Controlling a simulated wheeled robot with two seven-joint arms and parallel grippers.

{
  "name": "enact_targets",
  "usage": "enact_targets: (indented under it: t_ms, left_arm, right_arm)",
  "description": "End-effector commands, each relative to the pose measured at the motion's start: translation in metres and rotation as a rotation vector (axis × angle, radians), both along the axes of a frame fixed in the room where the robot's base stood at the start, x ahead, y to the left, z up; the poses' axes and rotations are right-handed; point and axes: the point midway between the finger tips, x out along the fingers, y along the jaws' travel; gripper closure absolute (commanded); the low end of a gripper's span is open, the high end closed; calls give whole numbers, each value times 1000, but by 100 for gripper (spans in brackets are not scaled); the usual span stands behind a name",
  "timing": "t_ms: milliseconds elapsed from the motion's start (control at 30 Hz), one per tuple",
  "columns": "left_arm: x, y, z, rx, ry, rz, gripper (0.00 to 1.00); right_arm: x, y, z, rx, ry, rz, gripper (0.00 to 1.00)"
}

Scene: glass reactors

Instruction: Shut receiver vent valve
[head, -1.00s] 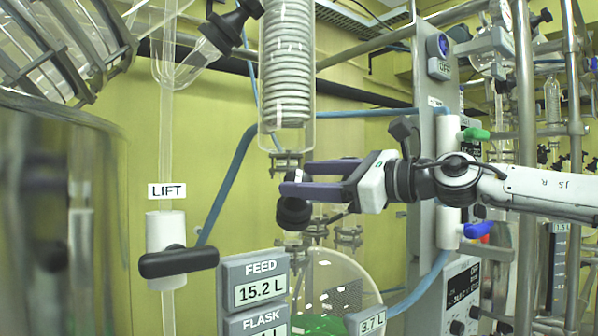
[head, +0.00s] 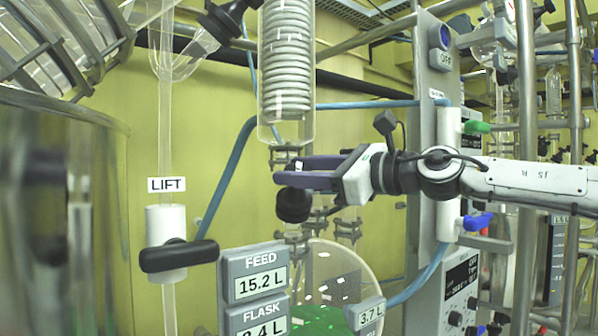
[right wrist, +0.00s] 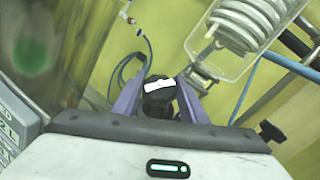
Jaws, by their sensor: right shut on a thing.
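My right gripper (head: 285,177) reaches in from the right, just below the glass coil condenser (head: 286,75). Its purple fingers are shut on a black valve knob (head: 293,206). In the right wrist view the knob (right wrist: 158,98) sits between the two fingers of the gripper (right wrist: 158,90), with a white mark on its top. No label on this knob is readable, so I cannot tell from the pictures whether it is the receiver vent valve. My left gripper is not in view.
A black-handled valve (head: 178,257) sits under the LIFT label (head: 167,185) at left. The FEED display (head: 254,274) reads 15.2 L. A round flask (head: 330,275) with green liquid stands below the gripper. Blue hose (head: 232,165) and a grey panel (head: 428,150) flank it.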

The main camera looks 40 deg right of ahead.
Motion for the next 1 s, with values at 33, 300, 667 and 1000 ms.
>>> enact_targets:
  t_ms: [33, 300, 667, 1000]
  left_arm:
    - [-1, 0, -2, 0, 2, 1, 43]
    - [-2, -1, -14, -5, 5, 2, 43]
    - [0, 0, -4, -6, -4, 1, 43]
    - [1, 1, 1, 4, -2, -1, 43]
  right_arm:
    - [0, 0, -1, 3, -1, -7, 84]
    - [0, 1, -4, 51, -33, -102, 84]
    - [1, 3, -1, 199, -122, -361, 84]
    - [2, 3, -4, 354, -221, -627, 84]
